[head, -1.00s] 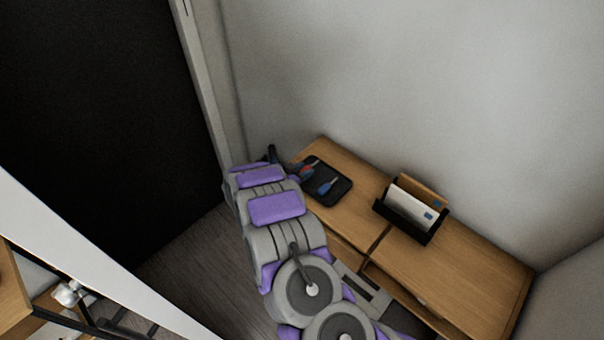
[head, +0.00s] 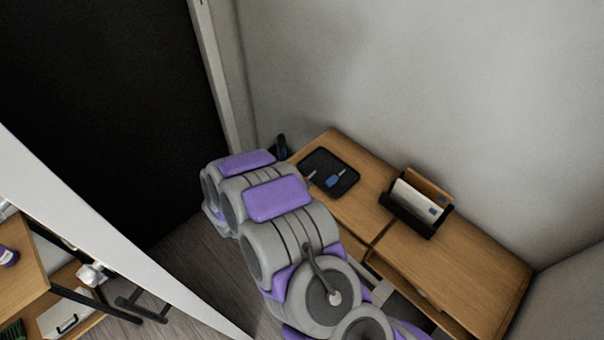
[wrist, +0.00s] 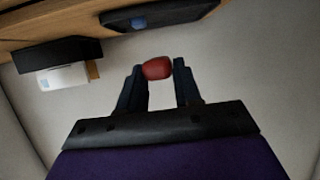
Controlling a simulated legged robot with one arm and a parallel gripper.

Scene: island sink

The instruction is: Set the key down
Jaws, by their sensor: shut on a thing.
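The key in my gripper shows as a red rounded head in the wrist view (wrist: 157,68). My gripper (wrist: 158,72) is shut on it, one dark finger on each side. The rest of this key is hidden. A second key, with a blue head (head: 333,181), lies on that tray. In the wrist view the tray (wrist: 180,14) is at the top, apart from the held key.
The tray is on a wooden desk (head: 480,268) against the wall. A black letter holder (head: 406,215) with envelopes stands to its right. Bare desktop lies around both. A wooden shelf unit (head: 20,262) is at the lower left.

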